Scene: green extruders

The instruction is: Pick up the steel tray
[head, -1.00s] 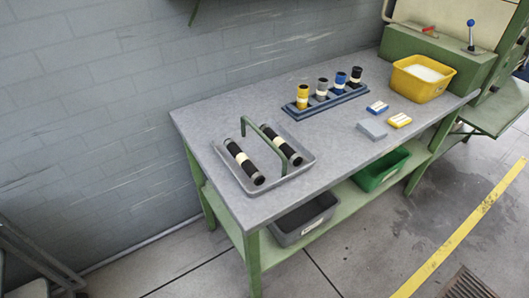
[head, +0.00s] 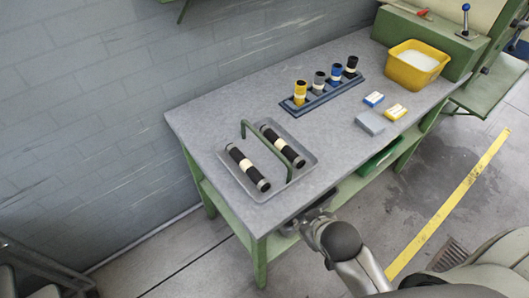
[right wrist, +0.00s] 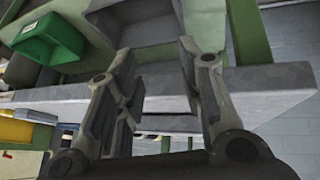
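The steel tray (head: 276,189) is a shallow grey tray with a green arched handle (head: 268,142). It sits flat at the left end of the grey workbench in the head view. Two black rolls with pale bands lie in it, one on each side of the handle. My right gripper (head: 318,207) is at the bench's front edge, just right of the tray and apart from it. In the right wrist view its two fingers (right wrist: 160,85) are spread with nothing between them; the bench edge passes behind. My left gripper is not in view.
The bench (head: 212,120) also bears a blue rack (head: 322,101) of several bottles, small boxes (head: 395,112) and a yellow bin (head: 413,67). Below, the right wrist view shows a green bin (right wrist: 48,38) and a grey bin (right wrist: 135,20).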

